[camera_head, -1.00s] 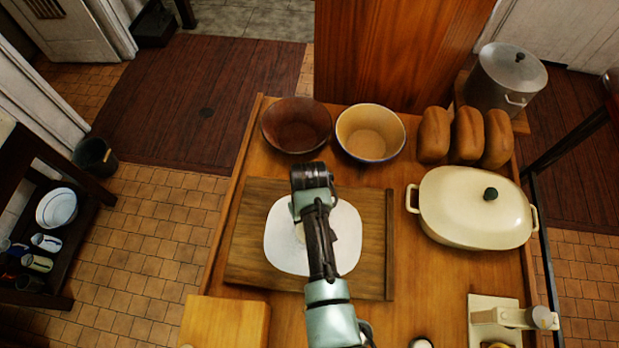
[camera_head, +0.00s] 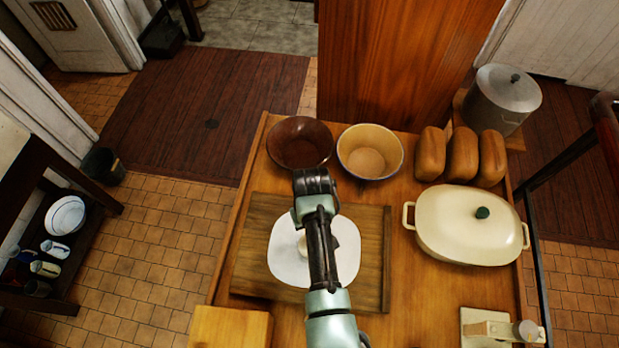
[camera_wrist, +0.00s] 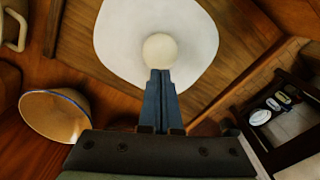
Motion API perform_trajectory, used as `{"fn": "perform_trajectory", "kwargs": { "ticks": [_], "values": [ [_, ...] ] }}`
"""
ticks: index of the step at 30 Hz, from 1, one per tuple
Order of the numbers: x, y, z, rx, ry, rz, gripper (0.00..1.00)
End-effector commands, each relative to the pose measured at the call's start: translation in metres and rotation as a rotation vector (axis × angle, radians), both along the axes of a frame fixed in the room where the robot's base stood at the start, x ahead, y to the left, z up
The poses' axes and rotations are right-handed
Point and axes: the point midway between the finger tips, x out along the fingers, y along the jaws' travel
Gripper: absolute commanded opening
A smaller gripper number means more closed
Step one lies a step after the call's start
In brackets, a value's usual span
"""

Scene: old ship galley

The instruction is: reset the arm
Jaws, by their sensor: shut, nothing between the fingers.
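My arm reaches over the wooden table from the bottom of the head view, and its links hide the fingertips there. In the wrist view my gripper (camera_wrist: 163,76) shows with its two blue-grey fingers together, shut and empty. Beyond the fingertips a round cream-coloured thing (camera_wrist: 160,50) rests on a white plate (camera_wrist: 118,30). I cannot tell how far the tips are from it. The plate also shows in the head view (camera_head: 285,262), under my arm, on a dark wooden board (camera_head: 373,250).
A brown bowl (camera_head: 300,142) and a cream bowl (camera_head: 370,150) stand behind the board. Several loaves (camera_head: 462,155) and a lidded cream pot (camera_head: 465,228) stand on the right. A light wooden block (camera_head: 230,327) is at front left. A metal pot (camera_head: 505,95) stands at the back right.

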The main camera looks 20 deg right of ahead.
Motion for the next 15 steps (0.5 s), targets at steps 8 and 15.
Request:
{"fn": "perform_trajectory", "kwargs": {
  "ticks": [8, 15],
  "values": [
    [0.0, 0.0, 0.0, 0.0, 0.0, 0.0, 0.0],
    [0.072, -0.005, 0.036, -0.075, -0.251, 0.013, 0.0]
  ]
}}
